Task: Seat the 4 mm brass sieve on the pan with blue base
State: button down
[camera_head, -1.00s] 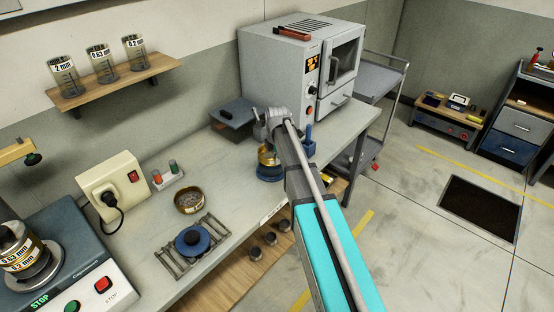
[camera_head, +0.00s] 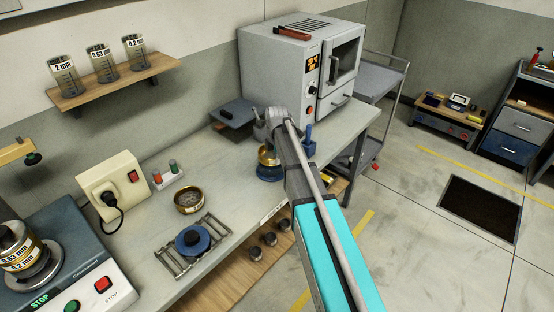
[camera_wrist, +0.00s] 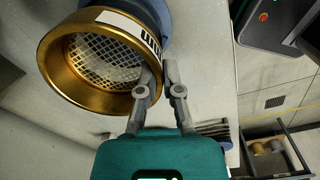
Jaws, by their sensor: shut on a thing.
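The brass sieve (camera_wrist: 48,62), with a wide pale mesh and a white label ending in "mm", fills the upper left of the wrist view. My gripper (camera_wrist: 160,75) is shut on its rim wall. In the head view the sieve (camera_head: 266,157) is partly hidden by my gripper (camera_head: 268,130). It appears directly above the blue base of the pan (camera_head: 269,175), which stands on the bench. A blue part (camera_wrist: 160,12) shows behind the sieve in the wrist view. I cannot tell whether sieve and pan touch.
Another brass sieve (camera_head: 189,208) sits on the bench, behind a metal rack (camera_head: 172,262) with a blue round piece (camera_head: 193,241). An oven (camera_head: 292,75) stands at the back. A blue stand (camera_head: 308,143) is close right of my gripper. The bench front edge is near.

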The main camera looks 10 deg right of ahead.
jog(key=shift+f+b, duration=1)
dwell(0.4)
jog(key=c, duration=0.7)
grip_release()
